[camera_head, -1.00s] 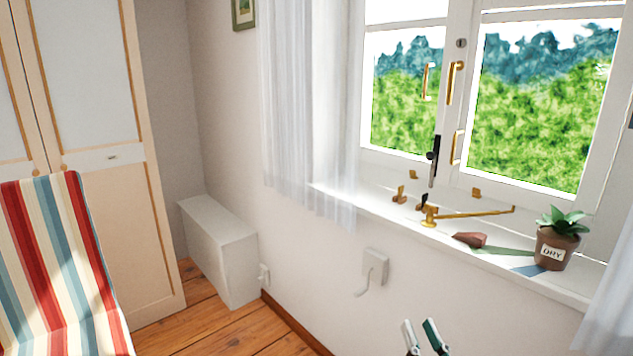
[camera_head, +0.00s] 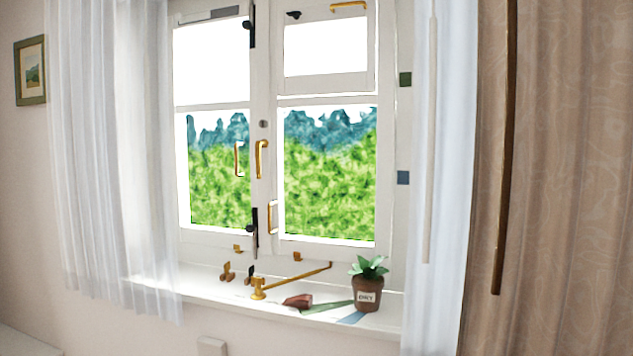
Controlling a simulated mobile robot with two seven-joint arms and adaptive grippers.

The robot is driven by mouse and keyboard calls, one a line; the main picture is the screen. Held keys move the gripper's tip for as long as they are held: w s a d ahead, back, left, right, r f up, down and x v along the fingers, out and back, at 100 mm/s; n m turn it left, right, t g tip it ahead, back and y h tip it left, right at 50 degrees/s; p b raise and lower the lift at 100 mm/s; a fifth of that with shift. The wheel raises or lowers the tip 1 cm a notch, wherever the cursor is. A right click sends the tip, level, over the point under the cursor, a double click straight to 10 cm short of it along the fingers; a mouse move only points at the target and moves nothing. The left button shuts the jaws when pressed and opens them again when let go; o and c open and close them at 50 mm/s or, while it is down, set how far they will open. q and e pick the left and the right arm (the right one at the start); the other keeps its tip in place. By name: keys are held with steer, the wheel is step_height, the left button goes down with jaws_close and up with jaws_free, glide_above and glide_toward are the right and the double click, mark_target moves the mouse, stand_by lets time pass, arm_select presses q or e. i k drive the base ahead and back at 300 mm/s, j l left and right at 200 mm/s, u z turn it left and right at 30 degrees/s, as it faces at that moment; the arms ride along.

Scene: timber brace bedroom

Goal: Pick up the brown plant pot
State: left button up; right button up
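The brown plant pot (camera_head: 367,294) stands upright on the right part of the white windowsill (camera_head: 205,287). It has a white label reading "DRY" and holds a plant with green leaves (camera_head: 368,267). Neither of my grippers shows in the head view now.
A reddish-brown object (camera_head: 298,301) and flat green and blue strips lie left of the pot. A brass window stay (camera_head: 290,281) and small brass and black fittings are further left. A white curtain (camera_head: 434,180) and a patterned brown curtain (camera_head: 560,180) hang to the right.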

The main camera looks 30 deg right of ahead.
mark_target(368, 282)
steer(key=z, duration=1.85)
